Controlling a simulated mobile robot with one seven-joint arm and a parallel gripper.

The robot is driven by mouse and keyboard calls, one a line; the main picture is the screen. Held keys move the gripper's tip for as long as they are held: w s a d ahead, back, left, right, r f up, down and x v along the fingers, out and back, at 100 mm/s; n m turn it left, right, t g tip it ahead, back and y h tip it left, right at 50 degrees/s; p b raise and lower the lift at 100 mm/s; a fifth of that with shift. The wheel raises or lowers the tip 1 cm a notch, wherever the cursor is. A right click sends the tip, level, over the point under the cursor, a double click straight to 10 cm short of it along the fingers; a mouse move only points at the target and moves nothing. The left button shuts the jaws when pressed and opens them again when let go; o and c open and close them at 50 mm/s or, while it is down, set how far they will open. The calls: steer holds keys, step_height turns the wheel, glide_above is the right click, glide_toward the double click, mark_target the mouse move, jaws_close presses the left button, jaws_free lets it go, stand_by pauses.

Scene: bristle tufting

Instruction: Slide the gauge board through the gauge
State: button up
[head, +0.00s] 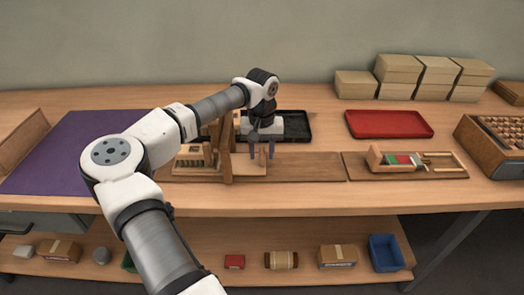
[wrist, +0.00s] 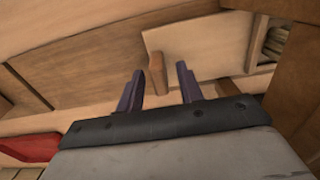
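The gauge (head: 228,150) is an upright wooden frame left of my gripper in the head view. A dark wooden upright, likely part of it, fills the right of the wrist view (wrist: 296,80). A pale flat board, likely the gauge board (wrist: 205,42), lies on the bench with a small upright brown peg (wrist: 157,74) at its near edge. In the head view, part of the pale board (head: 248,168) shows below my gripper (head: 261,152). My gripper's purple fingers (wrist: 158,88) are apart, with the peg appearing between them. Contact with the peg cannot be seen.
A brown plank (head: 305,166) runs right of the gauge. A black tray (head: 295,122) and a red tray (head: 390,124) lie behind. A wooden fixture with coloured strips (head: 410,162) sits right. A purple mat (head: 75,150) covers the left bench.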

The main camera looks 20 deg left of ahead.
step_height(320, 180, up, 14)
steer(key=b, duration=0.1)
stand_by(0.6)
steer(key=shift+f, duration=0.1)
